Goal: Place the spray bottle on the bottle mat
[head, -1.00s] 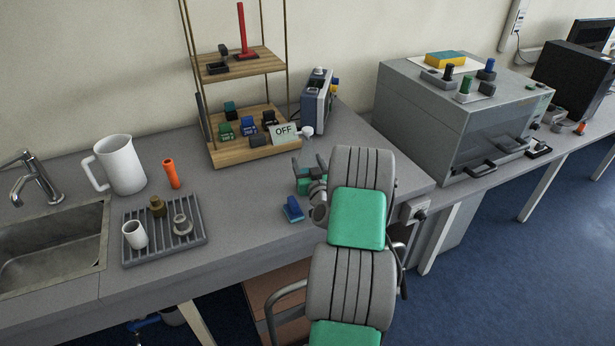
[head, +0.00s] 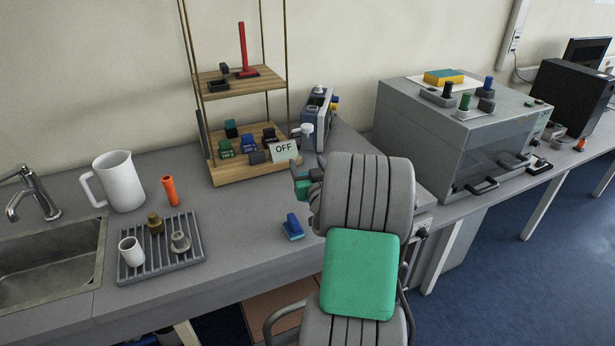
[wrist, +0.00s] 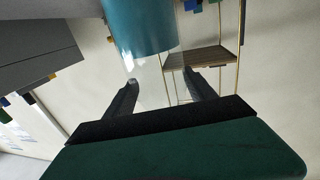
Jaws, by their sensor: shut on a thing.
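My gripper (wrist: 161,85) is shut on the spray bottle. In the wrist view, which is upside down, the bottle shows a clear part between the two dark fingers and a teal part (wrist: 139,27) beyond them. In the head view a white piece (head: 305,129), which looks like the spray head, stands just above my gripper (head: 306,161). The clear body is hard to make out there. My gripper is above the table, in front of the shelf's right side. My arm hides part of the table. I cannot make out the bottle mat.
A wooden rack (head: 229,175) with an OFF sign (head: 285,151) stands close behind. A grey instrument (head: 316,122) is behind my gripper. A blue block (head: 292,228) lies on the table (head: 245,240) in front. A ribbed tray (head: 190,253) and a white jug (head: 121,183) are left; a grey oven (head: 420,125) is right.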

